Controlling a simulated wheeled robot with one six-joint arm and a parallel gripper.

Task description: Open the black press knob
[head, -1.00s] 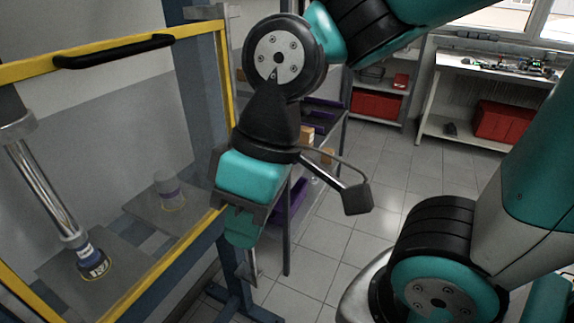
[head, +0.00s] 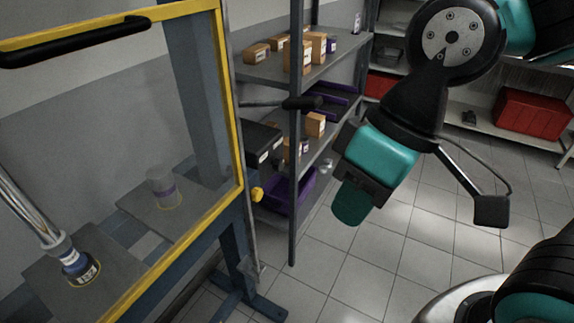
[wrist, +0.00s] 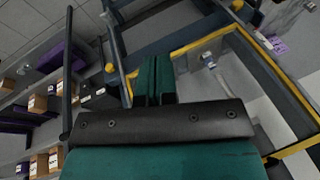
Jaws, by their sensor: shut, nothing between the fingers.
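A dark lever with a black knob (head: 303,103) at its end sticks out to the right from the side of the press frame, level and above a black box. My gripper (head: 350,204) is shut and empty, to the right of and below the knob in the head view, apart from it. In the wrist view my teal fingers (wrist: 154,82) are together with nothing between them. I cannot tell the knob for sure in the wrist view.
The press's yellow-edged door (head: 232,100) with a black bar handle (head: 75,42) is at the left. A yellow button (head: 257,194) is on its side. A grey shelf (head: 285,68) with boxes stands behind. Tiled floor (head: 390,260) is free at the right.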

